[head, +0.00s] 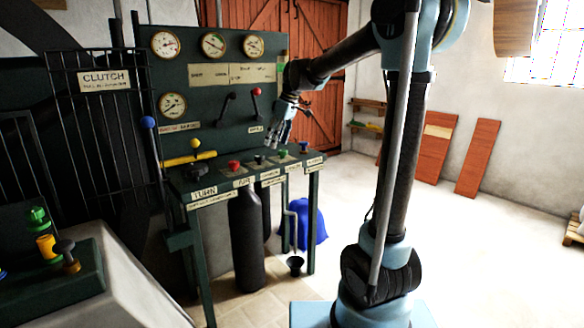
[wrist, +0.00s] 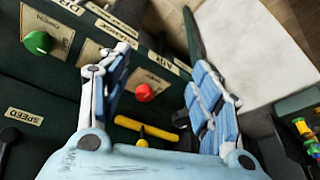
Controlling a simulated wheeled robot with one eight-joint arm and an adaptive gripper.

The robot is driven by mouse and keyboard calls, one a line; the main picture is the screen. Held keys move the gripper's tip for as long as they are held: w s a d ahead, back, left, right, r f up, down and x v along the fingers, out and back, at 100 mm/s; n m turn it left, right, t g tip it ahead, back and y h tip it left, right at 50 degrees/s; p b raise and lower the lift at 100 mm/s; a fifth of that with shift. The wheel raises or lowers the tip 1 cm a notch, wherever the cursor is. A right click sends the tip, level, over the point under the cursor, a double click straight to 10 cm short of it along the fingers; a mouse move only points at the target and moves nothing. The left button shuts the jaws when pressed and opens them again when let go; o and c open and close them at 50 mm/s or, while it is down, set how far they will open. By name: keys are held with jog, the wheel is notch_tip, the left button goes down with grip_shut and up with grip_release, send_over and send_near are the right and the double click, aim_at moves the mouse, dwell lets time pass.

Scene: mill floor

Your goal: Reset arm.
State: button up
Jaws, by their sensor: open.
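My gripper (head: 277,137) hangs over the right half of the green control desk (head: 243,178), in front of the gauge panel. In the wrist view my gripper (wrist: 160,70) has its two blue fingers spread apart with nothing between the tips. A red knob (wrist: 145,92) shows in the gap between the fingers, beyond them. A green knob (wrist: 38,42) is left of the fingers. A yellow bar (wrist: 146,130) lies lower, between the finger bases. I see no contact between the fingers and the desk, but the exact clearance is hard to judge.
The upright panel holds gauges (head: 165,44) and a red-tipped lever (head: 256,104) close to my gripper. A blue-tipped lever (head: 148,123) rises at the desk's left end. A dark cylinder (head: 247,238) stands below. The floor (head: 475,245) at right is largely clear.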

jog(key=s+d+f+m+h, duration=0.1)
jog(key=s+d+f+m, duration=0.2)
jog(key=s+d, duration=0.55)
jog(key=s+d+f+m+h, duration=0.1)
jog(key=s+d+f+m, duration=0.2)
jog(key=s+d, duration=0.5)
jog(key=s+d+f+m, duration=0.3)
jog(key=s+d+f, duration=0.1)
jog(key=s+f, duration=0.3)
jog(key=s+d+f+m+t+h, duration=0.1)
jog(key=s+d+f+m, duration=0.2)
jog(key=s+f, duration=0.5)
jog(key=shift+s+d+m, duration=0.3)
jog(key=shift+s+d, duration=0.5)
jog(key=shift+s, duration=0.45)
jog(key=shift+w+f, duration=0.2)
jog(key=shift+w, duration=0.2)
jog(key=shift+c, duration=0.6)
